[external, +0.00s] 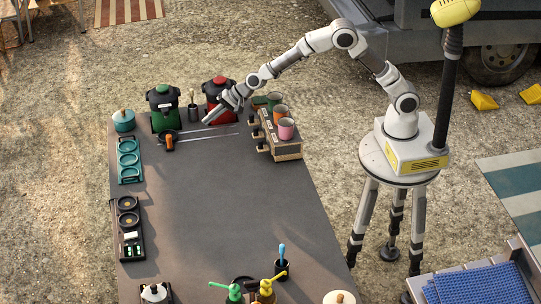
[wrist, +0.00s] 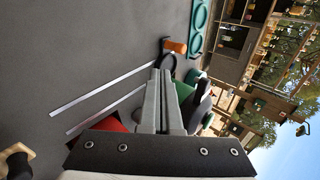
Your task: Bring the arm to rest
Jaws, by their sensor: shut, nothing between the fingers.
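My arm reaches left from its white base over the far end of the dark table (external: 215,210). My gripper (external: 206,121) is in front of the red canister (external: 222,88) and partly covers it. In the wrist view my gripper (wrist: 162,72) points forward with its two fingers together and nothing between them. I cannot tell exactly how high it is above the table.
A green canister (external: 162,100) stands left of the red one. Two thin pale rails (external: 205,135) lie in front, beside an orange-and-black item (external: 169,141). A wooden-sided machine (external: 288,150) carries orange and pink cups. The table's middle is clear.

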